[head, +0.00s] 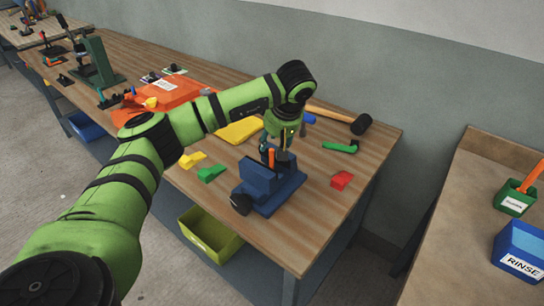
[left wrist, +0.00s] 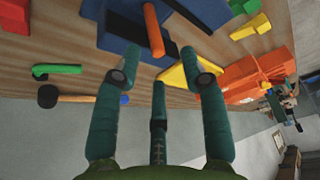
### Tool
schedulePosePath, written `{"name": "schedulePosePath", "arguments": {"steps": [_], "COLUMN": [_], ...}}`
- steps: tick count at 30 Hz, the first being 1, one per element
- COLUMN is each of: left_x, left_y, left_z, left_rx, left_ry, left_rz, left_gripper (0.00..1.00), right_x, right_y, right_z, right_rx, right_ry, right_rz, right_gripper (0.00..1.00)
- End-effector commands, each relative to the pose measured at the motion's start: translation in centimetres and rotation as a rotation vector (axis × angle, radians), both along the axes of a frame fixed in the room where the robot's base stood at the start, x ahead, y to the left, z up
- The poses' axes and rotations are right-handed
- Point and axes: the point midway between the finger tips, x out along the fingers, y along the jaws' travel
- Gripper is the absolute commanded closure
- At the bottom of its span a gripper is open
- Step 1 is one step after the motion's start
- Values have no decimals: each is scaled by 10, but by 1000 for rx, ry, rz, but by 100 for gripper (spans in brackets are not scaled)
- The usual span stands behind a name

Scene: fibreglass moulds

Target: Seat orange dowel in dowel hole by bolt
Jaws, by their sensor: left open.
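The orange dowel (head: 271,158) stands roughly upright at the blue vise-like fixture (head: 262,180) on the wooden bench. In the left wrist view the dowel (left wrist: 154,32) shows beyond my fingertips, against the blue fixture (left wrist: 105,40) and dark bars. My left gripper (head: 278,147) is over the fixture, close to the dowel. In the left wrist view its fingers (left wrist: 162,72) are spread, with nothing held between them. I cannot tell how deep the dowel sits. The dowel hole and the bolt cannot be made out. My right gripper is not in view.
A green piece (head: 340,147), a red block (head: 342,180) and a black-headed mallet (head: 361,125) lie to the right. A yellow block (head: 192,160) and a green block (head: 211,173) lie left of the fixture. Bare bench (head: 310,215) is in front.

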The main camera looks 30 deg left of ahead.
Motion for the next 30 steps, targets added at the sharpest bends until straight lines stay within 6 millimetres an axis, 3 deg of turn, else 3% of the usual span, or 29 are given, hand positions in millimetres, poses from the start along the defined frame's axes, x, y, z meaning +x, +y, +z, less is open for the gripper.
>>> {"name": "schedulePosePath", "arguments": {"steps": [1, 6, 13, 17, 30], "left_x": [-1, 3, 4, 4, 4], "left_y": [4, 9, 9, 8, 7], "left_z": [-4, -21, -23, -23, -22], "left_rx": [0, -1, -2, -2, -3], "left_ry": [4, 0, -2, -1, -2], "left_rz": [2, 0, -1, -1, -1], "left_gripper": [57, 57, 57, 100, 100], "right_x": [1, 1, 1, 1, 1], "right_y": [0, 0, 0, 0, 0], "right_z": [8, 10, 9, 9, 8], "right_rx": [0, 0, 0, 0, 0], "right_ry": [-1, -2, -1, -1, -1], "right_rz": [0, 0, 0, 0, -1], "right_gripper": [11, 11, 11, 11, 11]}}
